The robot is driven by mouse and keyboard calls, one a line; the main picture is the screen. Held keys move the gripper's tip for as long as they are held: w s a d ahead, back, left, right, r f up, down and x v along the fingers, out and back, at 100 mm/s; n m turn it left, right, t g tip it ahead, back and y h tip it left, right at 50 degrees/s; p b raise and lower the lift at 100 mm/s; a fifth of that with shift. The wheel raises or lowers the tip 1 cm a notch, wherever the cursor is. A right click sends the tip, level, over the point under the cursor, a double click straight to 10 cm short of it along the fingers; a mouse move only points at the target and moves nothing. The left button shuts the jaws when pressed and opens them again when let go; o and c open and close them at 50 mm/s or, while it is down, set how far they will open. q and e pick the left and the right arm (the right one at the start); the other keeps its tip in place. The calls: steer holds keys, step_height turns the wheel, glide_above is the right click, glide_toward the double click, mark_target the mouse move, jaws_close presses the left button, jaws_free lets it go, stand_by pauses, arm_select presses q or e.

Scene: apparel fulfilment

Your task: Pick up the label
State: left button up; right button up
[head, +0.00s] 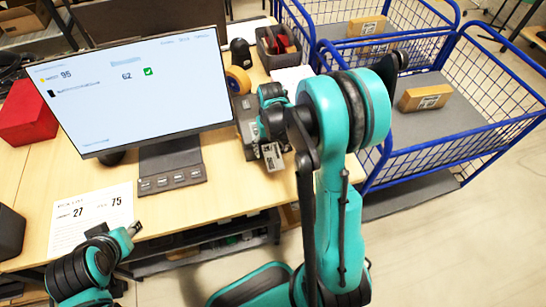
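I cannot make out a label for certain. A dark grey boxy device (246,127), which looks like a label printer, stands on the table to the right of the monitor. My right gripper (273,156) is at the front right of this device, over the table edge. Its fingers point down and are too small to show whether they are open or whether they hold anything. My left gripper (133,229) is at the table's front edge, beside the printed pick sheet (88,216). Its fingers are also unclear.
A monitor (140,85) stands on the wooden table (190,215). A red box (27,112) is at the left. A tape roll (238,80) and a dark bin (277,47) are behind the device. Blue wire carts (440,147) with cardboard boxes (425,97) stand at the right.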

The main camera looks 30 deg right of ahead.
mark_target(272, 152)
steer(key=c, duration=0.5)
steer(key=shift+r, duration=0.1)
steer(key=shift+r, duration=0.3)
step_height(272, 152, up, 4)
steer(key=shift+s+d+p, duration=0.1)
steer(key=shift+s+p, duration=0.05)
steer(key=shift+p, duration=1.05)
steer(key=s+d+r+p, duration=0.5)
steer(key=s+r+p, duration=0.3)
steer(key=s+r, duration=0.3)
steer(key=shift+s, duration=0.75)
steer(key=shift+r, duration=0.1)
